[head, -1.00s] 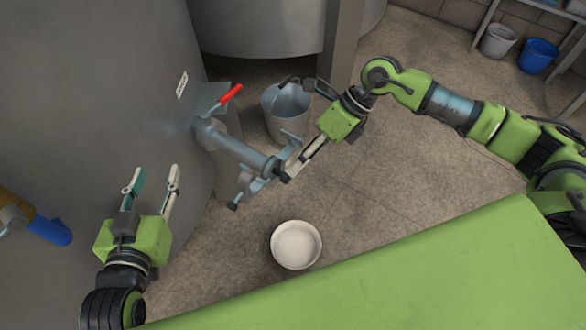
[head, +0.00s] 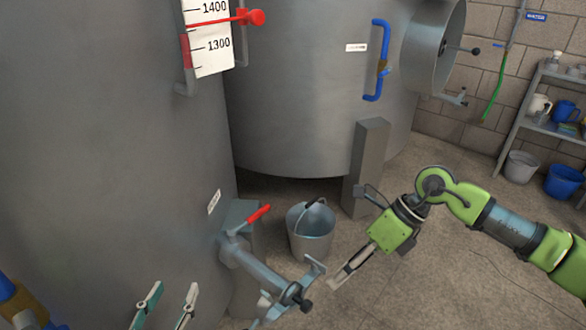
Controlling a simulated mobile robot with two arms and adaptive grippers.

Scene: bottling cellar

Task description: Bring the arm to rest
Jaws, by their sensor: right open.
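My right gripper (head: 338,280) is green with pale fingers and comes in from the right. It is open, with nothing visible between its fingers. It is just right of the end of the steel outlet pipe (head: 262,272), with a small gap between them in the picture. My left gripper (head: 171,289) shows only its fingers at the bottom edge, left of the pipe. They are apart with nothing between them. The rest of the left gripper is out of view.
The outlet pipe with a red lever (head: 258,214) juts from the large grey tank (head: 110,150) at left. A metal bucket (head: 311,240) stands on the floor behind it, near a grey post (head: 367,170). Shelves (head: 535,125) and a blue bucket (head: 563,181) are at far right.

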